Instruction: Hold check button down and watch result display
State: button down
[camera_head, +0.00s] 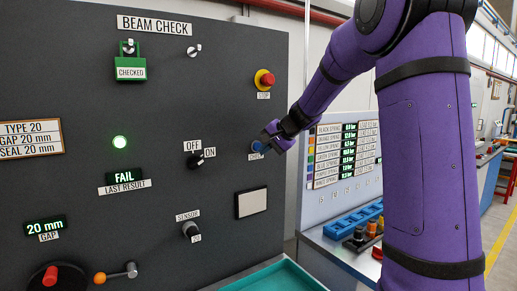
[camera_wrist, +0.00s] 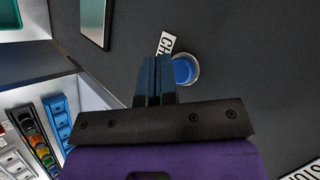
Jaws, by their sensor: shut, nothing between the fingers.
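The blue round check button (camera_head: 257,146) sits on the dark panel with a small white label below it. It also shows in the wrist view (camera_wrist: 184,69), in a pale ring. My gripper (camera_head: 272,134) is shut and empty, its tips close to the button. In the wrist view the closed fingers (camera_wrist: 155,70) are beside the button, overlapping part of its label; I cannot tell whether they touch it.
The panel also carries a red stop button (camera_head: 265,80), an OFF/ON switch (camera_head: 196,161), a sensor knob (camera_head: 190,230), a gap display (camera_head: 45,228) reading 20 mm and a green CHECKED padlock (camera_head: 130,68). A teal tray (camera_head: 275,278) lies below. A blue rack (camera_head: 352,222) stands right.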

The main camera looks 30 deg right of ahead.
jog(key=shift+w, duration=0.15)
dwell(0.6)
jog(key=shift+w, duration=0.25)
jog(key=shift+w, duration=0.5)
dwell(0.8)
jog(key=shift+s, duration=0.2)
dwell(0.8)
jog(key=shift+s, duration=0.7)
jog(key=s, duration=0.5)
dwell(0.3)
dwell(0.4)
